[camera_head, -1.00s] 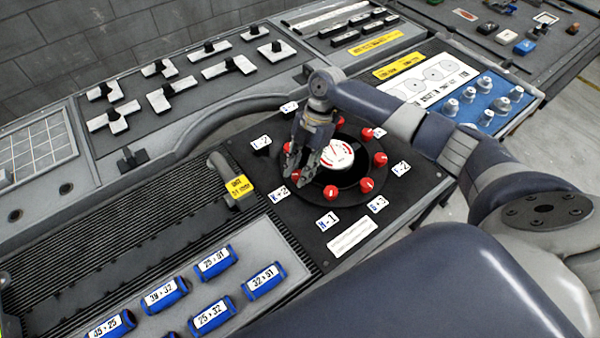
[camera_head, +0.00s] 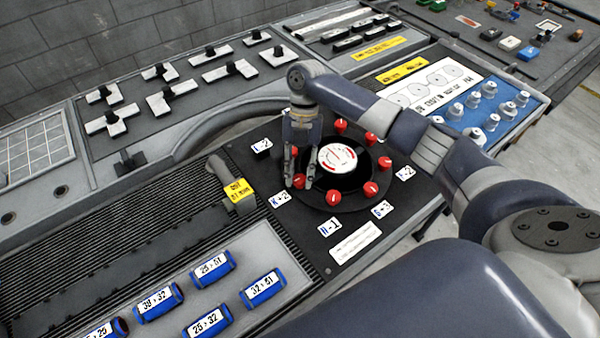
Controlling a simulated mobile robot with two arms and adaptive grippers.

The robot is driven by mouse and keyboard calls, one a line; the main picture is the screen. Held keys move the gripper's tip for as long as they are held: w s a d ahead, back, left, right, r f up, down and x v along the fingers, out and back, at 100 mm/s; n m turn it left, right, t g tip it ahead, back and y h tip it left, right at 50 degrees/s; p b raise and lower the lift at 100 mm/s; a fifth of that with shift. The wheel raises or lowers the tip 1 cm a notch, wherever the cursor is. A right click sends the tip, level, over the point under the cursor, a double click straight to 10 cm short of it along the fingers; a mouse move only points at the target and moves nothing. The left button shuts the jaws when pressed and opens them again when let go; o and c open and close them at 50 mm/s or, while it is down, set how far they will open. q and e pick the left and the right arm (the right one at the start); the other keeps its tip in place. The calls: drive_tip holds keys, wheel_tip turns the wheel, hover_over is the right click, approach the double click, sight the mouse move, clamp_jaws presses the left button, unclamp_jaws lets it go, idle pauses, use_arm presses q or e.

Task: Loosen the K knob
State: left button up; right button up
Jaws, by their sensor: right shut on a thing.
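The round black dial (camera_head: 347,200) lies on a dark panel, with several red knobs around a white gauge (camera_head: 337,158). The K knob (camera_head: 299,181) is the red one beside the label that appears to read K-2 (camera_head: 280,198). My right gripper (camera_head: 299,182) points down over the dial's left side, its fingers on either side of this knob. It is shut on the knob, and the fingers hide part of it. My left gripper is not in view.
Other red knobs, such as the one by the H-1 label (camera_head: 333,197), sit close to the fingers. A grey handle with a yellow tag (camera_head: 238,189) stands to the left. Blue labelled blocks (camera_head: 263,288) lie in front. White knobs (camera_head: 455,110) stand on a blue plate behind right.

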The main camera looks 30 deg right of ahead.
drive_tip(key=shift+w+r, duration=0.1)
drive_tip(key=o, duration=1)
drive_tip(key=shift+o, duration=0.2)
drive_tip(key=v, duration=1.2)
